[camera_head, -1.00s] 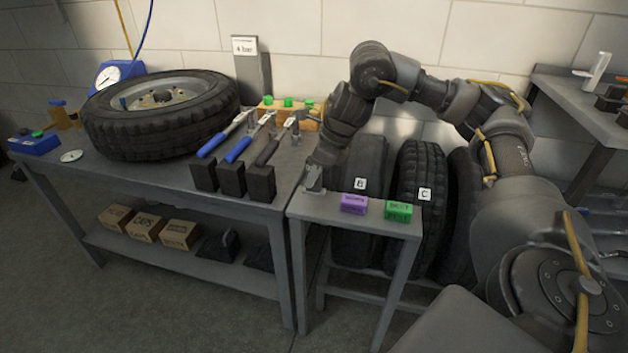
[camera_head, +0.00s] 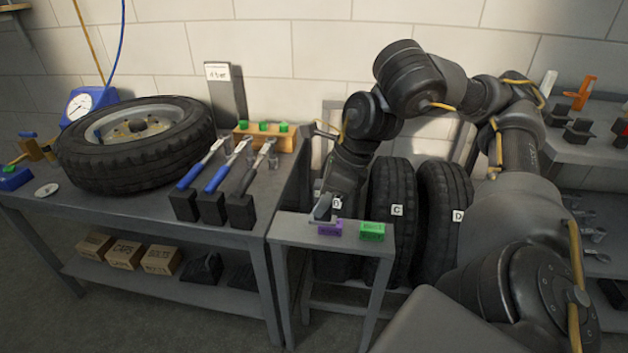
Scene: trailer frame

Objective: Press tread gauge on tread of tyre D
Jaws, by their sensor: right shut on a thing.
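Tyre D (camera_head: 444,240) stands upright in the rack, rightmost of the tyres, its tread facing me with a white D tag (camera_head: 458,216). Tyre C (camera_head: 392,255) stands to its left, and a third tyre is mostly hidden behind my right arm and the small stand. My right gripper (camera_head: 323,212) is low over the left part of the stand, left of tyres C and D and apart from them. It is shut on what looks like the tread gauge, a small grey piece mostly hidden by the fingers. My left gripper is out of view.
The small stand (camera_head: 290,230) carries a purple block (camera_head: 330,229), close to my right gripper, and a green block (camera_head: 372,231). The workbench (camera_head: 100,215) at left holds a lying wheel (camera_head: 135,150) and several tools. A shelf (camera_head: 585,150) stands at right.

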